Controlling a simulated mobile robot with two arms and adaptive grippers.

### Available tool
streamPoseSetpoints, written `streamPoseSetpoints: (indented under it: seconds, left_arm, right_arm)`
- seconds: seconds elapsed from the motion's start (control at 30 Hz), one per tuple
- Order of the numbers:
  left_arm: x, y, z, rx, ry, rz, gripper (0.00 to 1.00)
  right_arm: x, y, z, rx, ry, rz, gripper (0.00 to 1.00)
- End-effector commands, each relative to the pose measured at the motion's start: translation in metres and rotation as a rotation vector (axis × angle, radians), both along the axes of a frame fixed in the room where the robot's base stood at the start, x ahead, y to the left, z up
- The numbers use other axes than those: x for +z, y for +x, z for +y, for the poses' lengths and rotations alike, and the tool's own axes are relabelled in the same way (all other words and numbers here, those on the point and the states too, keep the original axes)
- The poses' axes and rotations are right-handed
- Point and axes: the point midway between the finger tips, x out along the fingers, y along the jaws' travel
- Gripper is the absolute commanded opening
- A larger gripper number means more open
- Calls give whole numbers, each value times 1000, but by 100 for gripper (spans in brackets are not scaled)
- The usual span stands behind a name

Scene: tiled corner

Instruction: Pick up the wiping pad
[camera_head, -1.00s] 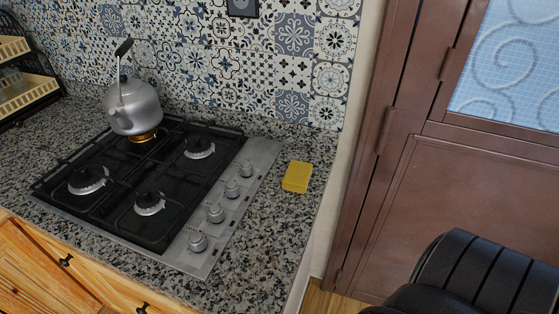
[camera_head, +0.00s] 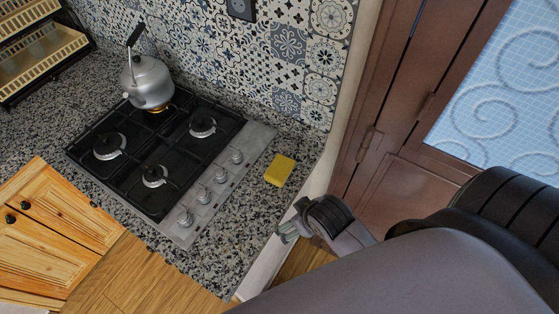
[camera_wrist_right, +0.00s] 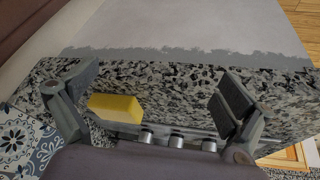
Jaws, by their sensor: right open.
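The wiping pad is a yellow block (camera_head: 280,170) lying flat on the granite counter, right of the stove's knobs. In the right wrist view the yellow pad (camera_wrist_right: 116,107) shows near the left finger. My right gripper (camera_head: 284,232) is near the counter's right edge, below the pad in the head view and apart from it. In the right wrist view its two fingers (camera_wrist_right: 152,98) are spread wide with nothing held between them. My left gripper is not in either view.
A black gas stove (camera_head: 152,152) with a steel knob panel is left of the pad. A metal kettle (camera_head: 147,82) stands on its back burner. A tiled wall (camera_head: 270,50) rises behind the counter. A brown door (camera_head: 395,190) is at the right. A rack (camera_head: 35,55) stands at far left.

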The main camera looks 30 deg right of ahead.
Motion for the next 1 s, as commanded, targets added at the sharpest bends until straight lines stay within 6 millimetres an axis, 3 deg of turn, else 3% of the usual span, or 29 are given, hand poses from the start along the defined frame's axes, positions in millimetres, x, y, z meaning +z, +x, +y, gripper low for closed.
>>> streamPoseSetpoints:
  seconds: [0.03,0.27,0.43,0.53,0.6,0.7,0.8,0.9,1.0]
  left_arm:
    - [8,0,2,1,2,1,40]
    - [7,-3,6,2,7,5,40]
    - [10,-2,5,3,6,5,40]
    - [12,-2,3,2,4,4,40]
    - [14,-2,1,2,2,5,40]
    - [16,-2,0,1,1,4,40]
    - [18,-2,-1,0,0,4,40]
    - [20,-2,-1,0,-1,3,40]
    - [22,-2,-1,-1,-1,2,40]
  right_arm:
    - [25,19,-3,12,-25,-75,98]
    - [91,115,-5,115,-168,-472,98]
    - [176,181,15,271,-300,-848,98]
    - [242,207,46,426,-396,-1117,98]
    - [285,214,75,564,-464,-1302,98]
    - [330,208,122,798,-562,-1538,98]
    - [353,188,169,1075,-654,-1729,98]
    - [350,163,207,1397,-744,-1856,98]
    - [324,140,229,1761,-824,-1901,98]
